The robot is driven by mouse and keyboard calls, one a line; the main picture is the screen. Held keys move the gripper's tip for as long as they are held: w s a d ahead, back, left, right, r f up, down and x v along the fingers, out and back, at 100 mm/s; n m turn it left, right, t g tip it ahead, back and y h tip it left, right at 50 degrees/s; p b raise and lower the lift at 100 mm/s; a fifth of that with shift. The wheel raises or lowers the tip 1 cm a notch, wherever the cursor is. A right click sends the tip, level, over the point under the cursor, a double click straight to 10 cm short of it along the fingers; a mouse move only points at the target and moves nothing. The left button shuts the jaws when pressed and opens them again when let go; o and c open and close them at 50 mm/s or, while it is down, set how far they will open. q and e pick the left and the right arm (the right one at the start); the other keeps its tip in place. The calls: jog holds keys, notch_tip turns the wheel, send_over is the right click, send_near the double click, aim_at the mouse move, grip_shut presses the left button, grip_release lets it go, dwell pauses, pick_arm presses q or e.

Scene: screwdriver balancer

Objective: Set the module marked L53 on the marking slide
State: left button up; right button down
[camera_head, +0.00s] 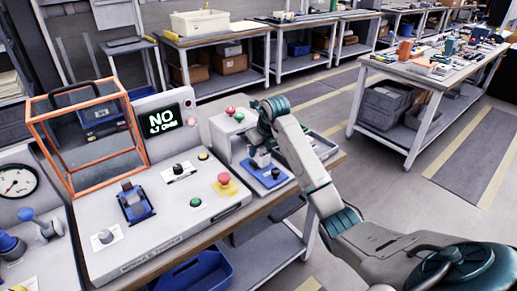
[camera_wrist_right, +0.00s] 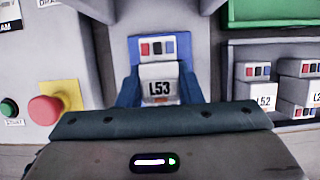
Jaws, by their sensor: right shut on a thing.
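The module marked L53 (camera_wrist_right: 159,84) is a small light grey block with a dark and coloured top, upright in the right wrist view. It also shows in the head view (camera_head: 262,158). My right gripper (camera_head: 261,148) is shut on it; the fingertips are mostly hidden. The blue marking slide (camera_head: 272,179) lies below it in front of the pale marking machine (camera_head: 228,136). In the wrist view blue parts (camera_wrist_right: 127,88) stand on both sides of the module. I cannot tell whether the module touches the slide. My left gripper is not in view.
A tray (camera_head: 323,146) right of the slide holds other modules, one marked L52 (camera_wrist_right: 263,92). Left stands the test console (camera_head: 170,232) with a red button (camera_head: 225,179), a blue fixture (camera_head: 134,203), an orange-framed cover (camera_head: 88,140) and a display (camera_head: 160,119) reading NO.

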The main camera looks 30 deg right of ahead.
jog(key=shift+f, duration=0.45)
dwell(0.5)
jog(key=shift+f, duration=0.3)
dwell(0.5)
jog(key=shift+w, duration=0.1)
jog(key=c, duration=0.9)
grip_release()
